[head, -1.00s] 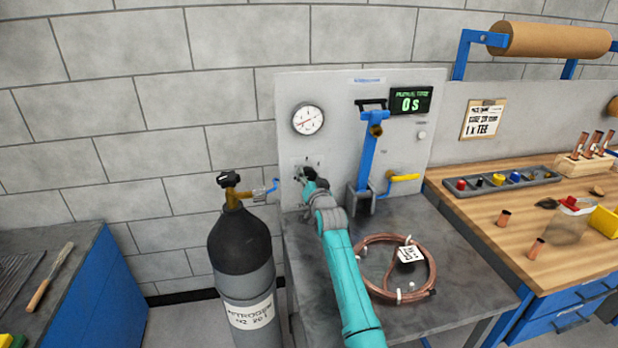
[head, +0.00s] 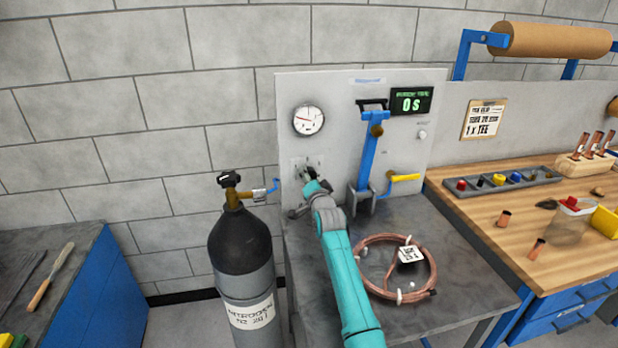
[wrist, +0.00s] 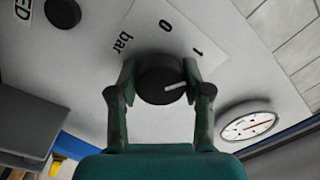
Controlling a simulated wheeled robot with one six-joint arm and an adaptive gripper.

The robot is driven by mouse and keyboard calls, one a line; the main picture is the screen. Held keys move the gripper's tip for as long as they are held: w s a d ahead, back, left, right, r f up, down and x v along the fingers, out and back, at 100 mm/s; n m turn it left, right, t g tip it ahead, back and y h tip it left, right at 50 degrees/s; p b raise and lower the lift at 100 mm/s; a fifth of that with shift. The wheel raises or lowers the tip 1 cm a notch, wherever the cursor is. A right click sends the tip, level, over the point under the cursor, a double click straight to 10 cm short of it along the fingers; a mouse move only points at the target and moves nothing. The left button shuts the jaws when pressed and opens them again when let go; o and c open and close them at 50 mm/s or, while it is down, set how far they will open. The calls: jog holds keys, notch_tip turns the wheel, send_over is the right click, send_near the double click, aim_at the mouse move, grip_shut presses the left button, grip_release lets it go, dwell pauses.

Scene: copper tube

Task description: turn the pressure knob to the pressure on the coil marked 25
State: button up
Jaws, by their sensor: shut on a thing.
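The black pressure knob (wrist: 160,86) sits on the grey panel with a white pointer line. A white scale plate with "0", "1" and "bar" (wrist: 156,30) is behind it. My gripper (wrist: 158,88) is shut on the knob, one finger on each side. In the head view my gripper (head: 308,178) is at the panel below the round gauge (head: 308,120), and my wrist mostly hides the knob. The gauge also shows in the wrist view (wrist: 248,127), with a red needle. The copper coil (head: 368,282) lies on the bench; its white tag (head: 411,254) is too small to read.
A second black knob (wrist: 62,13) is beside a label ending "ED". A nitrogen cylinder (head: 240,250) stands left of the bench. The display (head: 411,101) reads 0 s.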

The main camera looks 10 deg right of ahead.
jog(key=o, duration=1.2)
jog(key=shift+c, duration=0.2)
jog(key=s, duration=1.2)
jog(key=shift+f, duration=0.2)
jog(key=shift+s+d, duration=0.1)
